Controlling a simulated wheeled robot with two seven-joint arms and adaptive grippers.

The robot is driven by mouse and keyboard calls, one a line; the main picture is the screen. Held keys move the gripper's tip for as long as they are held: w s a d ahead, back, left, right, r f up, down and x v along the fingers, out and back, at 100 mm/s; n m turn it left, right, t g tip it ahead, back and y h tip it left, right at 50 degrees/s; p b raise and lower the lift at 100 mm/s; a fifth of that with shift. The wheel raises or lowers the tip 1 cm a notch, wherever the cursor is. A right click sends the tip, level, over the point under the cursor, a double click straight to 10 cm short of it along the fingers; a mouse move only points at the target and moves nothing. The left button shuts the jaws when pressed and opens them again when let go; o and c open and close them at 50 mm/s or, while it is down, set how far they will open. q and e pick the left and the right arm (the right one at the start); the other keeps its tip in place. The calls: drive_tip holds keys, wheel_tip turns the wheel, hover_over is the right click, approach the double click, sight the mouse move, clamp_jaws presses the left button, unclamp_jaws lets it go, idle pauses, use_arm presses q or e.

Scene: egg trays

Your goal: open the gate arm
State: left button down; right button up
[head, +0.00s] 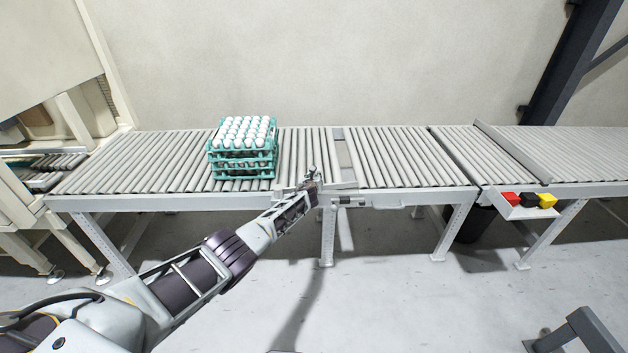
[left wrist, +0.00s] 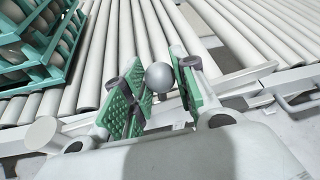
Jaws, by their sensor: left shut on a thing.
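The gate arm's round grey knob (left wrist: 159,77) stands between the green finger pads in the left wrist view. My left gripper (head: 312,176) is at the conveyor's front edge, just left of the gap between two roller sections. A pale flat bar (left wrist: 245,77) runs to the right from near the fingers. How it joins the knob is hidden by the gripper. My right gripper is not in view.
Stacked teal trays with white eggs (head: 242,150) stand on the rollers left of my gripper. The roller conveyor (head: 385,158) has a gap (head: 344,154) right of my gripper. The floor (head: 400,300) in front is mostly clear.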

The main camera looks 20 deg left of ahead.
use_arm(q)
drive_tip(key=c, duration=1.1)
unclamp_jaws()
drive_tip(key=shift+s+r, duration=0.2)
drive_tip(key=shift+s, duration=0.1)
drive_tip(key=v, duration=1.1)
idle(0.5)
drive_tip(key=shift+s+r, duration=0.1)
idle(0.6)
